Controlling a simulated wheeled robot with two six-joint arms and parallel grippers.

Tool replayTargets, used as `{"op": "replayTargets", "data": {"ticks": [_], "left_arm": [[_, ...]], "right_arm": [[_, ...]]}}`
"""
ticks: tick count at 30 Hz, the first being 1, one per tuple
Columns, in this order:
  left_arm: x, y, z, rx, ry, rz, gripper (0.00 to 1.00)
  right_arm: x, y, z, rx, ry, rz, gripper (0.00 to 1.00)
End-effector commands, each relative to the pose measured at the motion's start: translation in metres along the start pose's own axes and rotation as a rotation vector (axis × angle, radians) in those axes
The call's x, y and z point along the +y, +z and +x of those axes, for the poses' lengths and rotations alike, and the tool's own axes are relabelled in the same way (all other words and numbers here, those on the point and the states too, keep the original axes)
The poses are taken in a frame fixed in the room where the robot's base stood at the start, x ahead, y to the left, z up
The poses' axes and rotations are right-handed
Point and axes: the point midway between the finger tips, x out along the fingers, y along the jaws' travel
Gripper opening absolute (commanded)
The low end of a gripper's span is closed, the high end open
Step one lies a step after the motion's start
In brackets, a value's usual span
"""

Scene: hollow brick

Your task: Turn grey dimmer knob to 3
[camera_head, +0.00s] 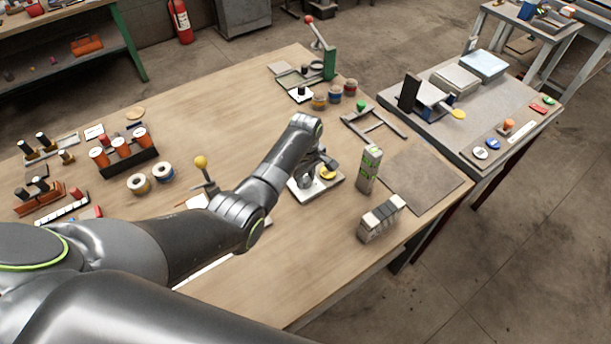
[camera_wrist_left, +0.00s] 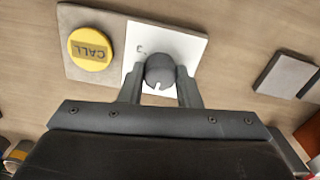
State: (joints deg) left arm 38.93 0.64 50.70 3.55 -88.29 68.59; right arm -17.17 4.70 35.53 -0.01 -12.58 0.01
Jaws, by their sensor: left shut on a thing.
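The grey dimmer knob (camera_wrist_left: 160,70) sits on a white square plate (camera_wrist_left: 190,47) in the left wrist view. A pale mark on the knob points down in that view, toward my wrist. A small mark on the plate beside the knob is too small to read. My left gripper (camera_wrist_left: 159,80) is shut on the knob, one finger on each side. In the head view my left gripper (camera_head: 305,183) reaches down to the panel (camera_head: 324,189) and mostly hides the knob. My right gripper is not in view.
A yellow CALL button (camera_wrist_left: 90,49) is next to the plate, also visible in the head view (camera_head: 327,172). A green-labelled box (camera_head: 369,170) and a grey-and-white block (camera_head: 381,219) stand to the right. A lever with a yellow ball (camera_head: 201,162) stands left of my forearm.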

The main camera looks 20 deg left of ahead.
Motion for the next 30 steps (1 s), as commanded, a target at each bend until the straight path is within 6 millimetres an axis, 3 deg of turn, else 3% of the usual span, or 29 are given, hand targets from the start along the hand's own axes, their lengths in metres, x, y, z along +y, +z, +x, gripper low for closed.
{"op": "replayTargets", "data": {"ticks": [30], "left_arm": [[0.001,0.000,-0.002,0.000,0.000,0.890,0.07]], "right_arm": [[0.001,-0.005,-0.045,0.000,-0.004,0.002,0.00]]}}
